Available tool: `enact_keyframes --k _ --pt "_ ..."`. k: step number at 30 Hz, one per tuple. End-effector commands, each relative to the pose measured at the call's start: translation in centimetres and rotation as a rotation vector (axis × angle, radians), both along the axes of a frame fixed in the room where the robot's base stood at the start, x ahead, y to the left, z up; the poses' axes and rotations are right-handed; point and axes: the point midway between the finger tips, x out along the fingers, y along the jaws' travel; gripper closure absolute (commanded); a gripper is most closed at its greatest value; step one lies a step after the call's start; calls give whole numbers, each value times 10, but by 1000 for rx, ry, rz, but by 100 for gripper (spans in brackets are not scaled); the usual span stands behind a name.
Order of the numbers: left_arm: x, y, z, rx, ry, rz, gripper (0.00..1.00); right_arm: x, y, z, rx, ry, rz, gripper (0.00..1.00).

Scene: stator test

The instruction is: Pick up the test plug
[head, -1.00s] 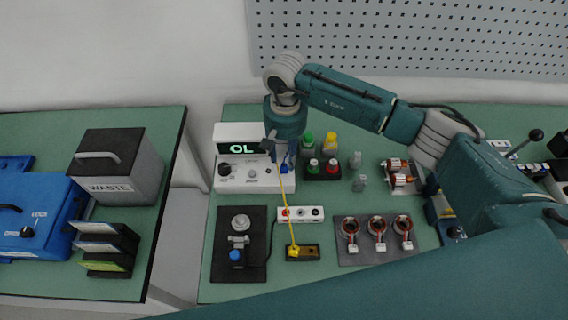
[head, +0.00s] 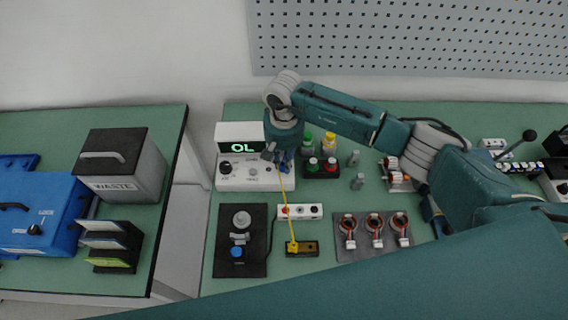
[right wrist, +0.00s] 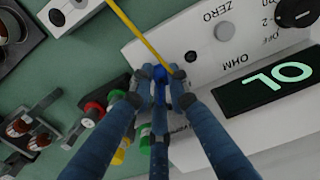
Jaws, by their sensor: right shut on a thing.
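My right gripper (head: 279,157) is in front of the meter (head: 252,174) with the lit OL display, pointing down. In the right wrist view its blue fingertips (right wrist: 160,82) are closed on a small blue piece, which I take for the test plug (right wrist: 160,73); the fingers hide most of it. A yellow lead (right wrist: 140,38) runs from there. In the head view the yellow lead (head: 286,208) reaches down to a yellow end (head: 292,246) on a small black block (head: 312,248). I cannot tell whether the plug touches the meter. My left gripper is out of view.
A white button strip (head: 299,212), a black fixture (head: 226,260) and a grey mat (head: 347,252) with three stators lie in front. A WASTE bin (head: 145,180) stands left.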

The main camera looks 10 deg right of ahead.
Motion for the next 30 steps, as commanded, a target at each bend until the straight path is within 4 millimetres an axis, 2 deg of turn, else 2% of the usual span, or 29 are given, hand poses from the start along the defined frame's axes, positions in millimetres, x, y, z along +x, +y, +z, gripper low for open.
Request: enact_keyframes --k 5,11,14,24,30 --pt "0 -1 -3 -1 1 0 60 1 0 6 0 -3 1 100" --pt "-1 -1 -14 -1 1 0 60 2 0 31 2 -7 3 100" --pt "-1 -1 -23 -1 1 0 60 3 0 53 1 -8 2 100" --pt "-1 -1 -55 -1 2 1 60 2 0 147 1 -7 0 100" --pt "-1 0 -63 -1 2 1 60 1 0 183 0 -4 0 100"
